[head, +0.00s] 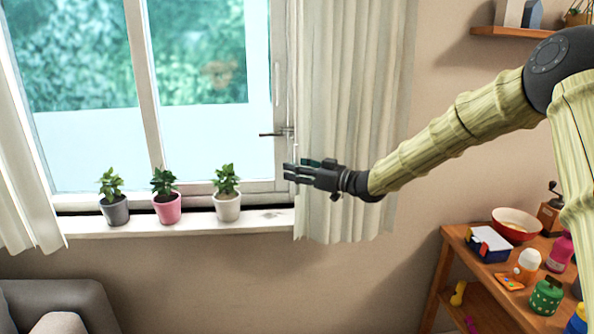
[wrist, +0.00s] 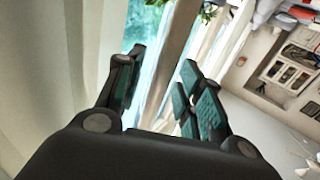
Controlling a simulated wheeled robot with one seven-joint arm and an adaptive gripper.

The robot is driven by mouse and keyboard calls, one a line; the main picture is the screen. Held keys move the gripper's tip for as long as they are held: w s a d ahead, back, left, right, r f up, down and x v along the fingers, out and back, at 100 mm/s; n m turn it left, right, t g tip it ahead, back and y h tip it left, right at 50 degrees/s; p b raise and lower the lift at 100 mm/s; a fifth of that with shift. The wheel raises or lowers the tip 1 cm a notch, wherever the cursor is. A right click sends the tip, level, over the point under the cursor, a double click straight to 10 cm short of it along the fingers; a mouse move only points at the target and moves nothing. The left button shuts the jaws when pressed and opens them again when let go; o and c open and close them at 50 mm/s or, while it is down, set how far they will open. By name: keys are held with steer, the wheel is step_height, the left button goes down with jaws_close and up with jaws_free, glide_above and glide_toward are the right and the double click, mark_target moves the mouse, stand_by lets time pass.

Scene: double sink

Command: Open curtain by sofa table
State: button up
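The right curtain (head: 345,80), pale and pleated, hangs from the top of the picture to below the sill, at the right side of the window. A matching left curtain (head: 18,180) hangs at the far left. My gripper (head: 287,173) is at the right curtain's left edge, its fingertips pointing left past that edge, near the window handle. In the wrist view, my gripper (wrist: 160,90) has its fingers apart, with window glass and frame showing between them and no cloth visible there. The curtain (wrist: 45,60) is left of the left finger. Contact with the curtain cannot be told.
Three potted plants, grey (head: 115,210), pink (head: 167,208) and white (head: 228,206), stand on the sill (head: 265,219). A wooden table (head: 455,240) with a red bowl (head: 516,224) and several items is at the lower right. A grey sofa (head: 60,296) is at the lower left.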

steer(key=shift+d, duration=0.1)
steer(key=v, duration=1.1)
steer(key=shift+s+d, duration=0.25)
steer(key=shift+d, duration=0.1)
steer(key=s+a+f+m+h, duration=0.1)
steer(key=s+f+m+h, duration=0.15)
steer(key=f, duration=0.75)
steer(key=s+a+f+m+h, duration=0.1)
steer(key=s+f+m+h, duration=0.15)
steer(key=f, duration=0.85)
steer(key=s+f+m+g+h, duration=0.1)
steer(key=s+f+m+h, duration=0.1)
steer(key=s+f, duration=0.6)
steer(key=s+f+m+g+h, duration=0.15)
steer(key=s+f, duration=0.35)
steer(key=f, duration=0.7)
steer(key=s+d+f+m+g+h, duration=0.1)
steer(key=s+d+f+g, duration=0.1)
steer(key=s+f, duration=0.45)
steer(key=s+d+f+m+g+h, duration=0.15)
steer(key=s+f, duration=0.25)
steer(key=s, duration=0.5)
steer(key=s+d+f+g+h, duration=0.2)
steer(key=s, duration=0.8)
steer(key=s+d+f+g+h, duration=0.1)
steer(key=s+d+f+g, duration=0.1)
steer(key=s, duration=0.9)
steer(key=shift+d+f+h, duration=0.25)
steer(key=shift+f+h, duration=0.15)
